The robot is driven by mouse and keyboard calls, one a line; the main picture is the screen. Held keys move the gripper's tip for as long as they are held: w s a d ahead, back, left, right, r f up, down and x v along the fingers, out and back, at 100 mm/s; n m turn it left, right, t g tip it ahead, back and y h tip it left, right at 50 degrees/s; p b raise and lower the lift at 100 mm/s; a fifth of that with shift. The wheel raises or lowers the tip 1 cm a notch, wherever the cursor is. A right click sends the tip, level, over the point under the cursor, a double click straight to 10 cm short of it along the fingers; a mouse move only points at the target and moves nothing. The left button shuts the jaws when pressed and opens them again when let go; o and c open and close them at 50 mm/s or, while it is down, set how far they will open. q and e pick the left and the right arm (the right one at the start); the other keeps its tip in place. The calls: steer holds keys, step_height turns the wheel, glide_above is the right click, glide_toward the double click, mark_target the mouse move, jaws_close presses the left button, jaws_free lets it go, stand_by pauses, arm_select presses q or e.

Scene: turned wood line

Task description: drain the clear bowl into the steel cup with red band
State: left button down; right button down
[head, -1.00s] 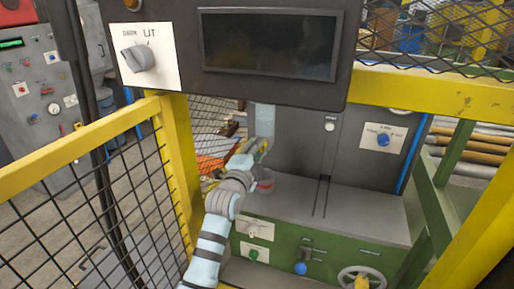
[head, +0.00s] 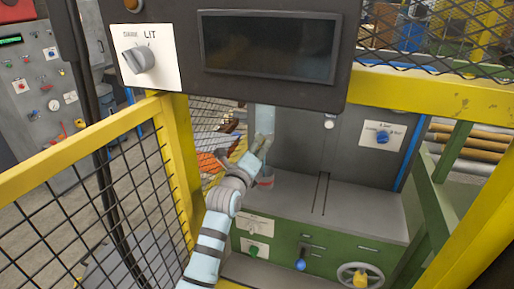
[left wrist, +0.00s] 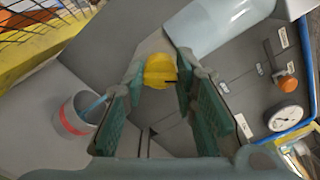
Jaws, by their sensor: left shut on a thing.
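The steel cup with red band (head: 266,181) stands on the grey worktop just below my left gripper (head: 256,150). In the left wrist view the cup (left wrist: 76,118) is at the left, upright, with a thin pale blue streak at its mouth. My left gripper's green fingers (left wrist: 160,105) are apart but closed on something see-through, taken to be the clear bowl. Its outline is too faint to make out, and I cannot tell its tilt or contents. A yellow piece (left wrist: 160,70) shows between the fingers. My right gripper is not in view.
A dark overhead panel (head: 270,45) and a yellow mesh guard (head: 100,190) frame the space. The worktop (head: 350,205) right of the cup is clear.

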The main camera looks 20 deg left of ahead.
arm_select(q)
steer(key=shift+m, duration=0.8)
steer(key=c, duration=1.3)
jaws_free()
steer(key=s, duration=1.2)
steer(key=shift+a, duration=0.4)
